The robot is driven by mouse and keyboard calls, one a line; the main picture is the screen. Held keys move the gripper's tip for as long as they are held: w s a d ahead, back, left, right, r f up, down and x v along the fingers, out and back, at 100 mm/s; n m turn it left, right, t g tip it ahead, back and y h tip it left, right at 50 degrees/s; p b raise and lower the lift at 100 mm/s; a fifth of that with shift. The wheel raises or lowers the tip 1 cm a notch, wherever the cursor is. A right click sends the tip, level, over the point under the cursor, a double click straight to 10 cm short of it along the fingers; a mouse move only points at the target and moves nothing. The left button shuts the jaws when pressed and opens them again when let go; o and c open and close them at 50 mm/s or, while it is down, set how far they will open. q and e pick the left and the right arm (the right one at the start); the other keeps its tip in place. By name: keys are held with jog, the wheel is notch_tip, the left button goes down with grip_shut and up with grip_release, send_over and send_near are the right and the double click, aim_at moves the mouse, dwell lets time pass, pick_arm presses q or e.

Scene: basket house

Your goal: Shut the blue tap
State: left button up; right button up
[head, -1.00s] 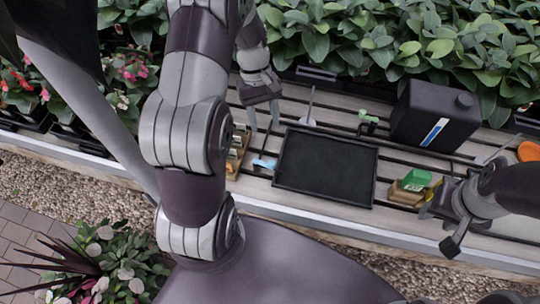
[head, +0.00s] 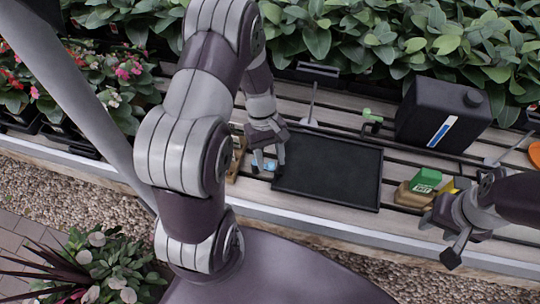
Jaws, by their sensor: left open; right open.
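A small light blue piece (head: 271,165), which looks like the blue tap, sits at the left edge of the black tray. My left gripper (head: 266,166) is open and points down over it, one finger on each side in the picture. The fingers partly hide the blue piece, and I cannot tell whether they touch it. Its handle position is too small to make out. My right gripper (head: 438,240) is open and empty at the front right, near the bench's front edge, away from the blue piece.
The black tray (head: 330,170) lies mid-bench. A green tap (head: 371,116) stands behind it, beside a black canister (head: 440,115). A green box (head: 426,179) sits on a brown block near my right gripper. A wooden rack (head: 236,155) stands left of my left gripper.

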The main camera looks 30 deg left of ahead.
pick_arm(q)
grip_shut()
jog(key=shift+r, duration=0.1)
jog(key=shift+s+r+m+p, duration=0.1)
jog(key=shift+s+m+p, duration=0.1)
jog(key=shift+m+p, duration=0.4)
jog(key=shift+s+m+g+y+p, duration=0.25)
jog(key=shift+m+p, duration=0.2)
jog(key=shift+m, duration=0.15)
jog(key=shift+s+m+g+y+p, duration=0.25)
jog(key=shift+m+p, duration=0.15)
jog(key=shift+m, duration=0.2)
jog(key=shift+s+a+m+y+p, duration=0.5)
jog(key=shift+m+y+p, duration=0.3)
jog(key=shift+m, duration=1.25)
jog(key=shift+s+a+m+y+p, duration=0.35)
jog(key=shift+s+m+y+p, duration=0.35)
jog(key=shift+m, duration=1.3)
jog(key=shift+s+a+m+y+p, duration=0.4)
jog(key=shift+m+y+p, duration=0.4)
jog(key=shift+m, duration=1.25)
